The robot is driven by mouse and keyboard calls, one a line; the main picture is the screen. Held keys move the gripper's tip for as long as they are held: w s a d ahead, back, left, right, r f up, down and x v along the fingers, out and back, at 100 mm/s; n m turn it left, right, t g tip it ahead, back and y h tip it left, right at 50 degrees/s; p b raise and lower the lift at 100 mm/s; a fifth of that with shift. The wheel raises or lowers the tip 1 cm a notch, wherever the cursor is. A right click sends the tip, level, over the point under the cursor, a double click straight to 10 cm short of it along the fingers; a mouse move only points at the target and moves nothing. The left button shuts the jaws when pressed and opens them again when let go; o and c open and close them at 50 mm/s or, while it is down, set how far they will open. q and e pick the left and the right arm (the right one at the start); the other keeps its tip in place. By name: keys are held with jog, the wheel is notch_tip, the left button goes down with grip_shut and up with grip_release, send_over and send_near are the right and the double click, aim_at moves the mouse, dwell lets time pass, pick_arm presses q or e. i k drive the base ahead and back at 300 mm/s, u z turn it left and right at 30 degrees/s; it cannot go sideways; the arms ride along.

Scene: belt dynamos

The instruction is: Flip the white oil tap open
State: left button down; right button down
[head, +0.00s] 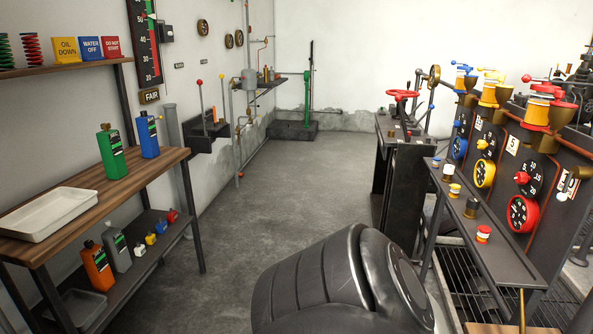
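A small whitish part (568,186) sits low on the nearest panel, too small to name. Neither gripper is in view. A large black rounded part in the front centre looks like one of my own arm links and hides the floor behind it.
A narrow dark shelf (490,245) with small coloured-lidded jars (483,234) runs before the panels. A wooden rack (130,178) with bottles and a white tray (45,213) stands at the left. The grey floor (285,185) between is clear.

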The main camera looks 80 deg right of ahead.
aim_at(562, 195)
jog(key=i, duration=0.2)
jog(key=u, duration=3.3)
jog(key=k, duration=2.4)
jog(key=z, duration=1.75)
